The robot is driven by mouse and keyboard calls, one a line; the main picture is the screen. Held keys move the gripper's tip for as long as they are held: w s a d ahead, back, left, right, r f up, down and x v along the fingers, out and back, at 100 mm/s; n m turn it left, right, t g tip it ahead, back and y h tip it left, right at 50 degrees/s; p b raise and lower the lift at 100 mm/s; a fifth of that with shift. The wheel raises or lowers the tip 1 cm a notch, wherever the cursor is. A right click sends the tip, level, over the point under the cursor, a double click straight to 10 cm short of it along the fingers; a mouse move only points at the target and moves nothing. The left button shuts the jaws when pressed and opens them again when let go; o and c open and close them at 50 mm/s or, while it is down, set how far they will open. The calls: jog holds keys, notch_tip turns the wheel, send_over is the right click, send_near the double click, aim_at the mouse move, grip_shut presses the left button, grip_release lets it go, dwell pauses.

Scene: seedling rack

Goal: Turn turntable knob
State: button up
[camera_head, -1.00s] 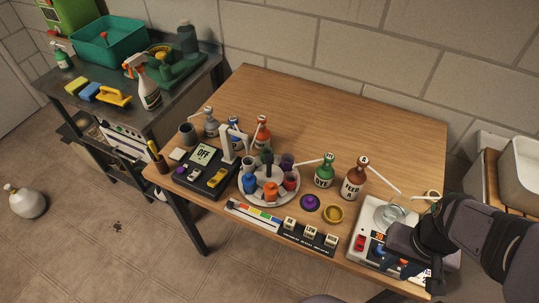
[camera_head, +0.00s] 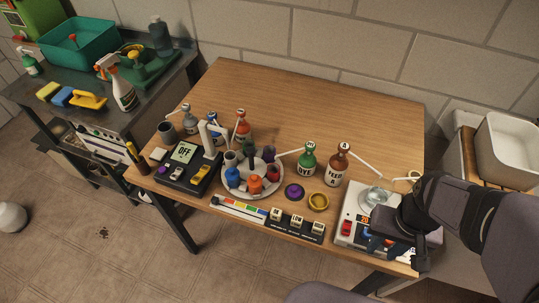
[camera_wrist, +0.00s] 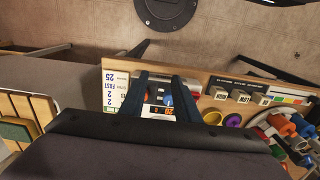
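A round pale turntable (camera_head: 236,187) carrying several small coloured pots stands near the middle of the wooden table. A round purple knob (camera_head: 294,192) sits on the table to its right; it also shows in the wrist view (camera_wrist: 234,121). I cannot tell whether this purple knob belongs to the turntable. My gripper (camera_head: 396,256) is at the table's right front, over the white device, well to the right of the turntable and purple knob. In the wrist view my gripper (camera_wrist: 158,84) has its two dark fingers apart, with the device's display visible between them and nothing held.
The white device (camera_head: 351,212) has a red button and a glass vessel on top. A brass bowl (camera_head: 318,202) sits beside the purple knob. Green and brown bottles (camera_head: 308,162) with long spouts stand behind. A black scale (camera_head: 173,180) is at left. The table's back is clear.

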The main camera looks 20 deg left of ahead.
jog(key=shift+o, duration=1.4)
jog(key=w+a+n+b, duration=0.1)
jog(key=w+a, duration=0.1)
jog(key=w, duration=0.1)
jog(key=w+a+r+n+t, duration=0.1)
jog(key=w+a, duration=0.2)
jog(key=w+a+b, duration=0.1)
jog(key=w+a, duration=0.1)
jog(key=w, duration=0.1)
jog(key=shift+a+r+n+b, duration=0.2)
jog(key=shift+a+n+b, duration=0.15)
jog(key=shift+n, duration=0.05)
jog(key=w+a+r+n+t+y+b, duration=0.1)
jog(key=w+a, duration=0.1)
jog(key=a, duration=0.2)
jog(key=w+a+r+n+b, duration=0.1)
jog(key=w+a, duration=0.2)
jog(key=a, duration=0.2)
jog(key=n+t+y+b, duration=0.1)
jog(key=n+y+b, duration=0.1)
jog(key=n, duration=0.2)
send_near(251, 150)
jog(key=f, duration=0.1)
jog(key=shift+p+x, duration=0.55)
jog(key=shift+x, duration=3.2)
jog(key=shift+w+a+r, duration=0.1)
jog(key=shift+c, duration=0.4)
grip_shut()
